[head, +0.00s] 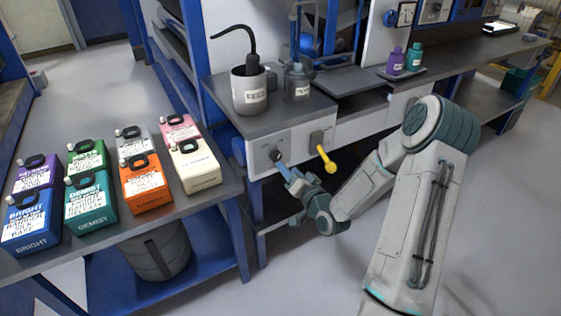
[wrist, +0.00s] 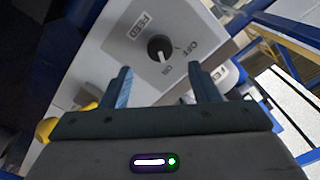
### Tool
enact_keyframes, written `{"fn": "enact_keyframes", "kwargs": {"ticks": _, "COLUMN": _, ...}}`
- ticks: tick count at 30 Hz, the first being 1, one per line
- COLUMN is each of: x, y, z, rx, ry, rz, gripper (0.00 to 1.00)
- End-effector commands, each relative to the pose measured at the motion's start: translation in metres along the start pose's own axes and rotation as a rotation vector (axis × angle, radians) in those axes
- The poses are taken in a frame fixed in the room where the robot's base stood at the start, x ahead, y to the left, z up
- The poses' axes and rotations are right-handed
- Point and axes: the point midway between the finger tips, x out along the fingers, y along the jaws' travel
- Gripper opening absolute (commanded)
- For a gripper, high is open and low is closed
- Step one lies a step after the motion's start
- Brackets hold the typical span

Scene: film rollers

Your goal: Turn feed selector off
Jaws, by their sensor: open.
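The feed selector is a round dark knob (wrist: 159,48) on a light grey panel (wrist: 110,40) with a FEED label and OFF and ON marks. The white line on the knob points toward the ON mark. In the head view the knob (head: 276,155) is on the front of the bench unit, partly hidden by my gripper. My gripper (wrist: 160,73) is open and faces the panel. Its two fingertips show on either side below the knob, which sits between their lines. The gripper (head: 283,168) also shows close to the knob in the head view; I cannot tell whether it touches.
A yellow-handled lever (head: 326,160) sticks out just right of the knob. Several coloured jugs (head: 145,180) stand on the left bench. The floor to the right is free.

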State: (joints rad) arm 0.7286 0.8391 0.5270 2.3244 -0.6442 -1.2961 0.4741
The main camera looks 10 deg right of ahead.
Motion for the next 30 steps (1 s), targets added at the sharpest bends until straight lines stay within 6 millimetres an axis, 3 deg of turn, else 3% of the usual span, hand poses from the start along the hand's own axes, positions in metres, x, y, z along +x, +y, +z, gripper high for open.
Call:
{"fn": "enact_keyframes", "kwargs": {"ticks": 3, "x": 0.025, "y": 0.0, "z": 0.001, "rx": 0.0, "ry": 0.001, "rz": -0.002, "gripper": 0.55}}
{"fn": "enact_keyframes", "kwargs": {"ticks": 9, "x": 0.052, "y": 0.0, "z": 0.001, "rx": -0.001, "ry": 0.0, "rz": 0.0, "gripper": 0.55}}
{"fn": "enact_keyframes", "kwargs": {"ticks": 22, "x": 0.061, "y": 0.0, "z": 0.0, "rx": 0.0, "ry": -0.001, "rz": 0.001, "gripper": 0.55}}
{"fn": "enact_keyframes", "kwargs": {"ticks": 27, "x": 0.061, "y": 0.0, "z": 0.0, "rx": 0.0, "ry": -0.001, "rz": 0.001, "gripper": 0.11}}
{"fn": "enact_keyframes", "kwargs": {"ticks": 30, "x": 0.061, "y": 0.0, "z": 0.0, "rx": -0.001, "ry": -0.001, "rz": 0.001, "gripper": 0.11}}
